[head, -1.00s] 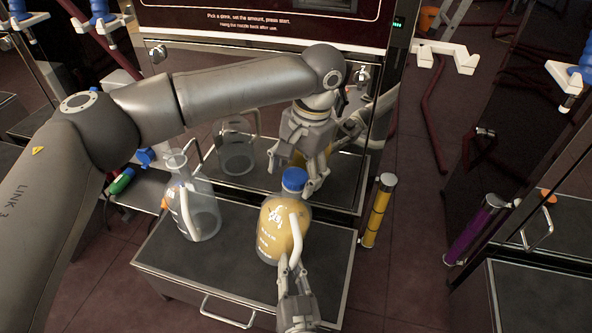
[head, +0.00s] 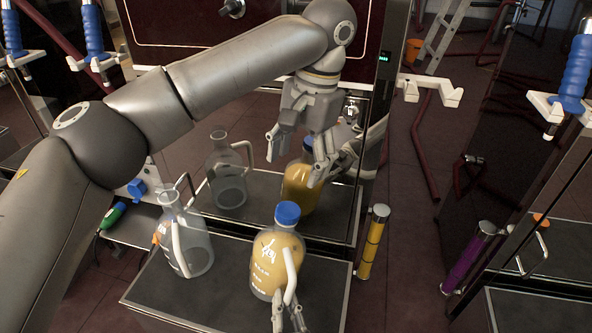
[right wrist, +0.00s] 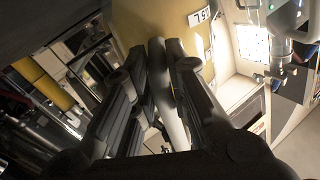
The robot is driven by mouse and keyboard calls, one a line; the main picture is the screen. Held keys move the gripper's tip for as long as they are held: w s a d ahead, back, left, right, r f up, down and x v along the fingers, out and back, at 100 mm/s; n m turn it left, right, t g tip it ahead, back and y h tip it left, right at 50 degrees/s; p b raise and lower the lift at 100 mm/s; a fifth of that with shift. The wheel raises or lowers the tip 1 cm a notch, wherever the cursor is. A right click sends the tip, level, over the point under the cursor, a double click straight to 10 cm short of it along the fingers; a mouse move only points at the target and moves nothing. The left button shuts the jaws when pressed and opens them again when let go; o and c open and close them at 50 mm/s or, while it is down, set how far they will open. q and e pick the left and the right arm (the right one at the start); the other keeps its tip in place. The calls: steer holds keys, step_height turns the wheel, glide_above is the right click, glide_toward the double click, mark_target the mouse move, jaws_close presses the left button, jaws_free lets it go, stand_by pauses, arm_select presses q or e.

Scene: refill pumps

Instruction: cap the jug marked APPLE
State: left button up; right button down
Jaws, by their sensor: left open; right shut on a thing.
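The jug (head: 264,262) holds yellow liquid and stands upright on the dark tray top. White markings show on its front, too small to read surely. A blue cap (head: 288,214) sits on its neck and looks level. My left gripper (head: 295,156) is open and empty, above the cap and apart from it. My right gripper (head: 287,318) is low at the front, shut on the jug's white handle (head: 291,272). In the right wrist view, the handle (right wrist: 171,100) stands between the fingers, with the yellow jug behind it.
An empty clear jug (head: 200,250) stands open to the left on the same tray top (head: 228,296). A shiny panel behind mirrors the jugs and my gripper. A yellow cylinder (head: 373,242) stands at the right edge, a purple one (head: 468,258) farther right.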

steer(key=shift+s+f, duration=0.1)
steer(key=shift+f, duration=0.1)
steer(key=c, duration=1.4)
jaws_free()
steer(key=shift+c, duration=0.2)
steer(key=shift+o, duration=0.6)
steer(key=shift+r, duration=0.1)
steer(key=shift+s+d, duration=0.2)
steer(key=shift+s, duration=1.1)
steer(key=shift+s+d, duration=0.15)
steer(key=shift+s, duration=1.15)
steer(key=shift+s+d, duration=0.2)
steer(key=shift+s, duration=1.1)
